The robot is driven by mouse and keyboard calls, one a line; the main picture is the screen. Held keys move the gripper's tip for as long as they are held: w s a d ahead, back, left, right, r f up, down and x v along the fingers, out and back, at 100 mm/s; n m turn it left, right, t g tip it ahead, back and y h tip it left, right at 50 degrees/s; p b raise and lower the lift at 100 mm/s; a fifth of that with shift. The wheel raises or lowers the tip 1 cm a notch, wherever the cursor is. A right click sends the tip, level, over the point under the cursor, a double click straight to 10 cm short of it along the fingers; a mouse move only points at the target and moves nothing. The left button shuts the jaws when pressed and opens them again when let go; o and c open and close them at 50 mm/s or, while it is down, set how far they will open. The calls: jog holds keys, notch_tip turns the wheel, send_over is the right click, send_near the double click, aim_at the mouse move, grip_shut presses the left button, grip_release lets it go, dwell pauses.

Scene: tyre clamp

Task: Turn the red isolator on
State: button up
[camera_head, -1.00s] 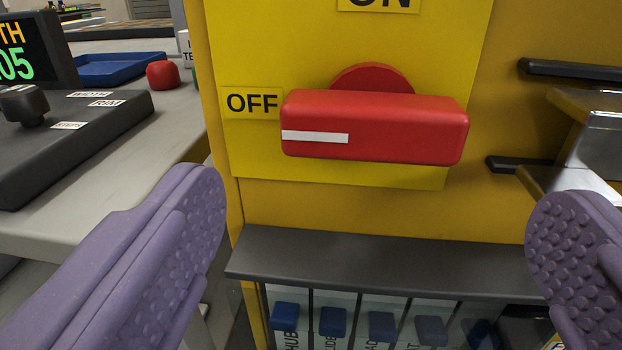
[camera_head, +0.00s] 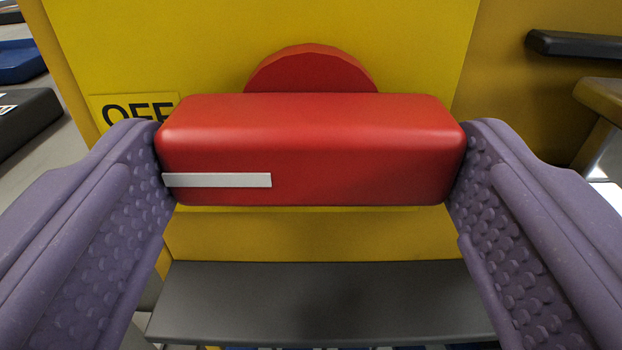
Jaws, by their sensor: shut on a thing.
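The red isolator handle (camera_head: 330,150) is a thick horizontal bar in the middle of the view, in front of a round red hub on a yellow plate (camera_head: 150,45). Its white stripe (camera_head: 215,180) is on the left half and points left, toward the OFF label (camera_head: 135,106), which the handle and a finger partly cover. My gripper (camera_head: 312,170) has its purple padded fingers against the left and right ends of the handle, shut on it. The ON label is out of view.
A dark grey ledge (camera_head: 310,300) juts out below the handle. A black bar (camera_head: 575,45) and a bracket stick out at the right. At the left edge are a dark panel (camera_head: 25,120) and a blue tray (camera_head: 20,62).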

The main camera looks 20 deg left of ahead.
jog(key=m+b, duration=0.1)
jog(key=m, duration=0.3)
jog(key=shift+m, duration=0.4)
jog(key=m+b, duration=0.1)
jog(key=m, duration=0.3)
jog(key=shift+m, duration=0.3)
jog(key=m, duration=0.4)
jog(key=shift+m, duration=2.3)
jog(key=o, duration=0.8)
jog(key=shift+o, duration=0.2)
